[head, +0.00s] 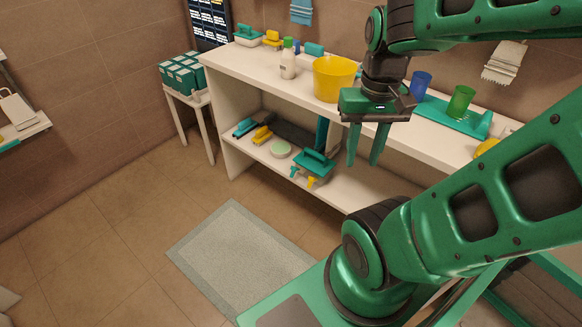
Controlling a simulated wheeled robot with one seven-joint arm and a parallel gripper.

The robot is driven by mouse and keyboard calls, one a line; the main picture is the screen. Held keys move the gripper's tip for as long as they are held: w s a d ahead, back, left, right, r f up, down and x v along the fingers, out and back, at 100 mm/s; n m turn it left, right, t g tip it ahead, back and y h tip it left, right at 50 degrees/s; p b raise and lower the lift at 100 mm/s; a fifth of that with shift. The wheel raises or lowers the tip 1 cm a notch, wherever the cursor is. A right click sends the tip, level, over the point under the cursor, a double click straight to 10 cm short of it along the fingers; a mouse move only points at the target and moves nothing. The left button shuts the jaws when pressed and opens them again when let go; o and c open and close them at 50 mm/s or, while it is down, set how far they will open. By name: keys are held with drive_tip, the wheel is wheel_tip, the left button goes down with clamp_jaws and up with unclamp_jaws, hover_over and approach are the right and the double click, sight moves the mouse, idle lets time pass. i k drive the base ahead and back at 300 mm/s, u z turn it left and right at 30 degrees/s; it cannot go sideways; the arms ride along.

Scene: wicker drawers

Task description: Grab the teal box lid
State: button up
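I cannot tell for sure which thing is the teal box lid. A teal piece with a raised handle (315,160) lies on the lower shelf, over a darker grey-blue part. A small white box with a teal top (248,35) stands at the far left end of the upper shelf. My gripper (363,160) points down in front of the shelf unit, right of the handled teal piece and apart from it. Its two green fingers are spread with nothing visible between them.
The white shelf unit (230,62) bears a yellow bucket (334,80), a white bottle (288,64), a blue cup (421,84) and a green cup (461,101). A grey mat (235,255) lies on open floor.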

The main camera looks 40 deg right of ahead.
sight(318, 164)
drive_tip(key=k, duration=1.05)
drive_tip(key=z, duration=0.7)
drive_tip(key=i, duration=1)
drive_tip(key=u, duration=0.05)
